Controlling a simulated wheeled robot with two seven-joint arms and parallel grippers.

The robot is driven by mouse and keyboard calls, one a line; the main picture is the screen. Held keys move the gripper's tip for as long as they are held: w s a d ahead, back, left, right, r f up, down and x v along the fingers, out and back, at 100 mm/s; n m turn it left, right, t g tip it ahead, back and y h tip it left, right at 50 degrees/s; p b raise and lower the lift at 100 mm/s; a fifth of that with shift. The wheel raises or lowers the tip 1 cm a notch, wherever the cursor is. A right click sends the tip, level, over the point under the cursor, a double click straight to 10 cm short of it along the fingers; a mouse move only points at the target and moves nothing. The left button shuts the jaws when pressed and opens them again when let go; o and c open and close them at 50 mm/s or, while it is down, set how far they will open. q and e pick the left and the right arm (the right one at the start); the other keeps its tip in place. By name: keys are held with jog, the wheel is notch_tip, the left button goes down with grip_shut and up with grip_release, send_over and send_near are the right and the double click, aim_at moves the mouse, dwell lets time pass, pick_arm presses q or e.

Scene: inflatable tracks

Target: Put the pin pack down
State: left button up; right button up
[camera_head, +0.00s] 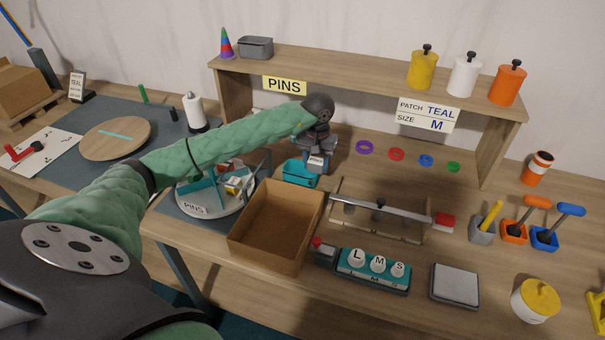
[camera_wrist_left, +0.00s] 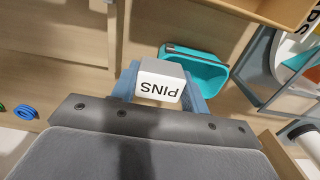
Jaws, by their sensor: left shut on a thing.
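The pin pack (camera_head: 316,162) is a small white and grey box with "PINS" on its face. My left gripper (camera_head: 319,156) is shut on it, under the shelf with the yellow "PINS" sign (camera_head: 284,85). In the left wrist view the pin pack (camera_wrist_left: 160,84) sits between the two blue-grey fingers of the left gripper (camera_wrist_left: 161,88). A teal open bin (camera_head: 300,174) stands on the table just beside and below the pack. In the left wrist view this bin (camera_wrist_left: 208,76) appears beyond the pack, empty where visible. My right gripper is out of view.
An open cardboard box (camera_head: 268,255) stands in front of the teal bin. A round divided tray (camera_head: 215,209) marked "PINS" is at its left. A metal bar fixture (camera_head: 395,211) is to the right. The shelf (camera_head: 370,82) overhangs the back; coloured rings lie below it.

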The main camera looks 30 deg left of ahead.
pick_arm(q)
jog(key=a+f, duration=0.1)
jog(key=a, duration=0.1)
jog(key=a+f, duration=0.1)
jog(key=a, duration=0.1)
jog(key=a+f, duration=0.1)
jog(key=shift+w+a+f, duration=0.2)
jog(key=shift+a, duration=0.2)
notch_tip(320, 180, down, 3)
jog(key=shift+s+f, duration=0.1)
jog(key=shift+f, duration=0.4)
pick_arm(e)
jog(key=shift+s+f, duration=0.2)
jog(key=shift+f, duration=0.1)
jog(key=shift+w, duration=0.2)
